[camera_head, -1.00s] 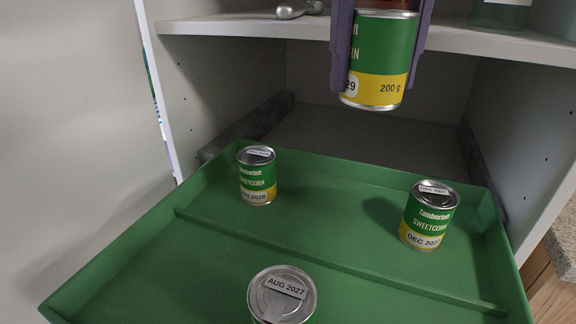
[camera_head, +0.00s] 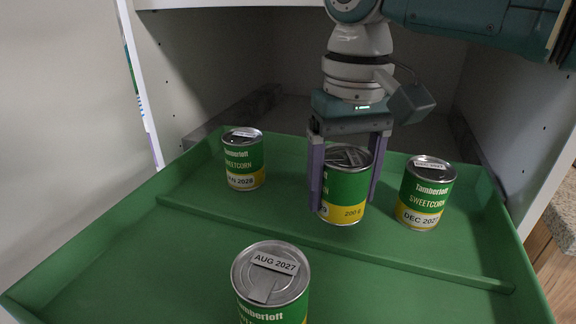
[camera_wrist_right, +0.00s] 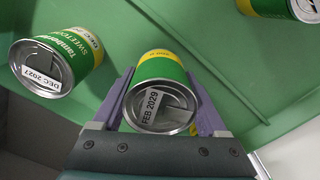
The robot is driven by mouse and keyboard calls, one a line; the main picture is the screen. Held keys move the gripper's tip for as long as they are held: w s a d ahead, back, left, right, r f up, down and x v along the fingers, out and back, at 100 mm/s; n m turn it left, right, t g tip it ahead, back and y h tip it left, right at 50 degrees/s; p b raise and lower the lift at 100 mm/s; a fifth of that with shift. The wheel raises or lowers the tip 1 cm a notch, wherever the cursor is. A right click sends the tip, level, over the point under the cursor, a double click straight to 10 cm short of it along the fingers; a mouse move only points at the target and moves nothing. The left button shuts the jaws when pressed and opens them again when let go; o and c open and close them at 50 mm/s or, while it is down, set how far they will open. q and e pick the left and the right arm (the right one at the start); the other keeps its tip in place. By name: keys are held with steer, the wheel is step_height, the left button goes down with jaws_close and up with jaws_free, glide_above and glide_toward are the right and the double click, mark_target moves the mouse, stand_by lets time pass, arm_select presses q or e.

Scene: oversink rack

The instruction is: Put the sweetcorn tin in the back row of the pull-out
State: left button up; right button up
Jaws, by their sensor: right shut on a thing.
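My right gripper (camera_head: 345,202) is shut on a green and yellow sweetcorn tin (camera_head: 345,188), one finger on each side of it. The tin is upright in the back row of the green pull-out (camera_head: 200,238), between two other tins. I cannot tell whether its base touches the floor. In the right wrist view its lid reads FEB 2029 (camera_wrist_right: 160,106). A sweetcorn tin marked 2028 (camera_head: 243,160) stands to its left and a DEC 2027 tin (camera_head: 426,193) to its right. An AUG 2027 tin (camera_head: 271,284) stands in the front row. My left gripper is not in view.
A low divider (camera_head: 250,228) separates the back and front rows. The cabinet's side walls (camera_head: 180,70) flank the pull-out, and a shelf edge (camera_head: 230,4) is above. The gap between the right finger and the DEC 2027 tin is narrow.

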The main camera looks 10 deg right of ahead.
step_height(320, 180, down, 2)
steer(key=shift+f, duration=0.15)
steer(key=shift+f, duration=0.1)
steer(key=o, duration=1.6)
steer(key=shift+c, duration=0.2)
step_height(320, 180, up, 12)
steer(key=shift+r+p, duration=0.1)
steer(key=shift+p, duration=1.05)
